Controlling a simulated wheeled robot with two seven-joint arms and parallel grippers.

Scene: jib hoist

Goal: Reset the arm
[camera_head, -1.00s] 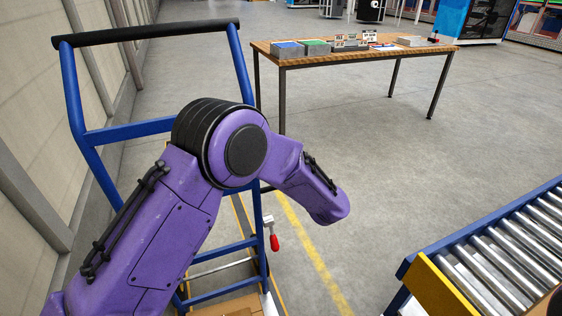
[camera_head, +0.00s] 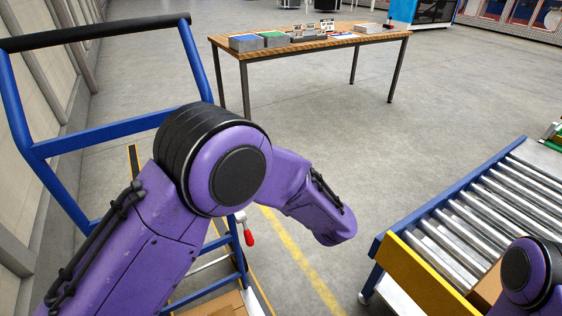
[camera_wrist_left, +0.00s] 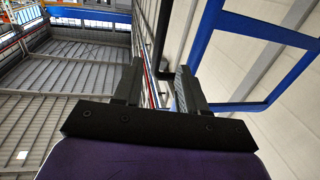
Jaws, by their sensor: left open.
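My left arm (camera_head: 150,235) is purple and bent, and it crosses the left half of the head view. Its gripper is out of sight there. In the left wrist view my left gripper (camera_wrist_left: 160,85) has its two black fingers apart with nothing between them. A blue frame bar (camera_wrist_left: 265,35) shows beyond the fingers on the right. My right arm (camera_head: 530,275) shows only as a purple joint at the lower right of the head view. My right gripper is in neither view.
A blue-framed cart (camera_head: 100,135) with a black handle stands at left, close to my left arm. A roller conveyor (camera_head: 470,220) is at right with a cardboard box (camera_head: 487,288). A wooden table (camera_head: 300,42) holding bins stands at the back. The floor between is clear.

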